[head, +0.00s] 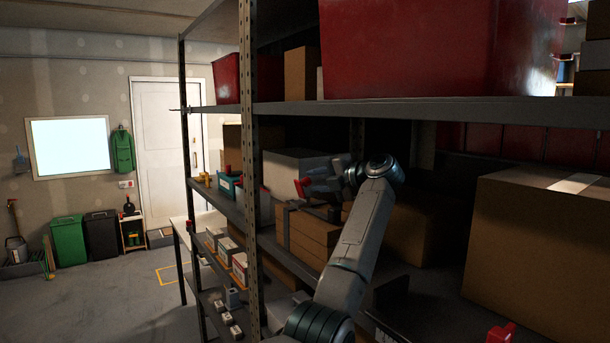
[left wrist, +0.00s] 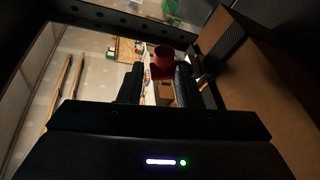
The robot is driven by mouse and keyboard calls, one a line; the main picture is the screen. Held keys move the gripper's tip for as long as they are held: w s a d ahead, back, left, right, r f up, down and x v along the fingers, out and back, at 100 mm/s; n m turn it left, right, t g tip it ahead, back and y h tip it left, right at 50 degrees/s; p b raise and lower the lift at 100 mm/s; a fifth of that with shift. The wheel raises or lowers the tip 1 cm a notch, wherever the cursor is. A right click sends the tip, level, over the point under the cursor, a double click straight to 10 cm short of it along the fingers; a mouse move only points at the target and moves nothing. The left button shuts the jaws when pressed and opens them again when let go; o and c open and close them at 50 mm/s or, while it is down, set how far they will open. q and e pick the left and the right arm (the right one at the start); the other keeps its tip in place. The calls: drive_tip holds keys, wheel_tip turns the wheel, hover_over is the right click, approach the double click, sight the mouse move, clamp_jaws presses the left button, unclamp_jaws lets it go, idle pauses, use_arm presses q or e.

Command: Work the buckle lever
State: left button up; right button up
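A red lever-like piece (head: 302,187) stands above a strapped cardboard box (head: 314,232) on the middle shelf; I take it for the buckle lever. A dark strap (head: 286,228) runs down the box. My left gripper (head: 318,186) is just right of the red piece, its dark fingers hard to make out in shadow. In the left wrist view the two fingers (left wrist: 160,86) are apart. A red piece (left wrist: 163,60) shows between and beyond their tips, with no clear contact. The buckle body is not clear. My right gripper is not in view.
A metal shelf upright (head: 249,150) stands left of the gripper, and the upper shelf board (head: 430,112) spans above the arm. A large carton (head: 545,250) fills the right side. A teal bin (head: 228,185) and small boxes sit on the left. Open floor (head: 100,305) lies beyond the rack.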

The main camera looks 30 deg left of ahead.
sight(310, 181)
use_arm(q)
drive_tip(key=x, duration=0.1)
drive_tip(key=p+x, duration=0.2)
drive_tip(key=x, duration=0.1)
drive_tip(key=shift+w, duration=0.25)
drive_tip(key=shift+w+a+f, duration=0.15)
drive_tip(key=shift+a+f, duration=0.05)
drive_tip(key=shift+a, duration=0.1)
drive_tip(key=shift+a+f, duration=0.15)
drive_tip(key=shift+a, duration=0.1)
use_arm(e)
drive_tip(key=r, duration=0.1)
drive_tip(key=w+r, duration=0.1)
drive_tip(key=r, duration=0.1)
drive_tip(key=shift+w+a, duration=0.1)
